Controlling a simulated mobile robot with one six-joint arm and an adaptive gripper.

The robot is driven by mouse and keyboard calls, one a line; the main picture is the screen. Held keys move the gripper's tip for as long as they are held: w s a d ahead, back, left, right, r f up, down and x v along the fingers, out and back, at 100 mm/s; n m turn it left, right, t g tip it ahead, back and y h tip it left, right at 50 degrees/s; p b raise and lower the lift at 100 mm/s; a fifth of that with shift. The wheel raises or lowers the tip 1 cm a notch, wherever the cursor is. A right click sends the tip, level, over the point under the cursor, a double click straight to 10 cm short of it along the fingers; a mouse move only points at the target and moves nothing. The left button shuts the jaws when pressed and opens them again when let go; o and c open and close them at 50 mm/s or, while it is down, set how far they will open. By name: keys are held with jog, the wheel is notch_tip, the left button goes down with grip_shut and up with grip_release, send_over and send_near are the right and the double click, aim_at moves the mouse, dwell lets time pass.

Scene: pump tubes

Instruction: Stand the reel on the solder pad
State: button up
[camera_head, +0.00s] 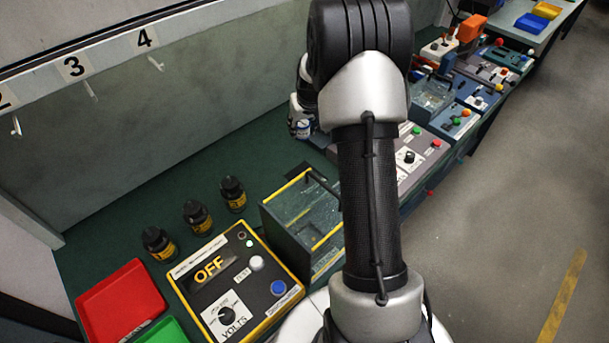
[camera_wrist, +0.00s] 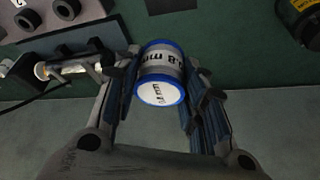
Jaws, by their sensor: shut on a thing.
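In the head view the reel (camera_head: 303,129) shows small, partly hidden at my gripper, left of my arm. A dark flat patch (camera_head: 298,171) on the green bench may be the solder pad. A dark patch at the top edge of the wrist view (camera_wrist: 171,5) may be the same one; the reel is apart from it.
Several black bottles (camera_head: 197,217), a yellow-edged volts box (camera_head: 235,277) and a glass-sided box (camera_head: 305,222) stand along the bench. A red tray (camera_head: 121,302) is front left.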

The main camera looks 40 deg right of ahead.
jog(key=f+b, duration=0.1)
jog(key=f, duration=0.4)
jog(key=f+b, duration=0.1)
jog(key=f, duration=0.4)
jog(key=f+b, duration=0.2)
jog(key=f, duration=0.4)
jog(key=shift+w+d, duration=0.1)
jog(key=shift+d, duration=0.2)
jog(key=shift+f+b, duration=0.65)
jog(key=shift+f, duration=1.4)
jog(key=shift+f, duration=0.2)
jog(key=o, duration=1.2)
jog(key=shift+o, duration=0.2)
jog(key=shift+r, duration=0.15)
